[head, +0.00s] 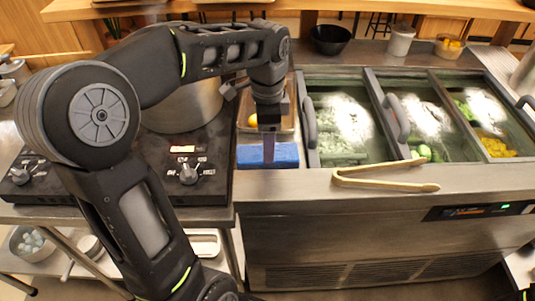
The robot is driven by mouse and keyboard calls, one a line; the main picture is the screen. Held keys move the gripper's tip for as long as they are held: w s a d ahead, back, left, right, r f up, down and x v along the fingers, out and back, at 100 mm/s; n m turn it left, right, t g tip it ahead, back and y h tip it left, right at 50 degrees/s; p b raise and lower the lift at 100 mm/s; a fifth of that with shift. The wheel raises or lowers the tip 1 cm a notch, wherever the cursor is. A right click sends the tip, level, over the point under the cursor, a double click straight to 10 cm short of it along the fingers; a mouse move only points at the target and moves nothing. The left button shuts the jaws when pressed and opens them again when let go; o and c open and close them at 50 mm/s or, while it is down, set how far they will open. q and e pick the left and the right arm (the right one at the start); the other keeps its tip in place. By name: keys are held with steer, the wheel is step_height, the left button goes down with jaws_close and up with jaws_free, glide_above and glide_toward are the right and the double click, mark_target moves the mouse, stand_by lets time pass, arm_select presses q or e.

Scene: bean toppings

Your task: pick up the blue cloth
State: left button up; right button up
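The blue cloth (286,156) lies as a flat block on the steel counter, between the black cooker and the left lidded food well. My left arm comes in from the left and reaches over the cooker. My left gripper (268,148) points down at the middle of the cloth, and its fingertips overlap the cloth in the picture. The fingers are seen edge-on, so I cannot tell whether they are open or shut, or whether they touch the cloth. My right gripper is not in view.
Wooden tongs (385,182) lie right of the cloth on the counter's front edge. A large pot (186,108) stands on the cooker, partly behind my arm. A metal tray (287,119) with something orange sits just behind the cloth. Glass-lidded wells (345,125) fill the counter to the right.

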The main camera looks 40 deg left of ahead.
arm_select(q)
step_height(320, 180, down, 4)
steer(key=shift+r, duration=0.2)
steer(key=shift+c, duration=0.3)
steer(key=c, duration=1)
steer(key=shift+o, duration=0.2)
step_height(320, 180, up, 10)
stand_by(0.6)
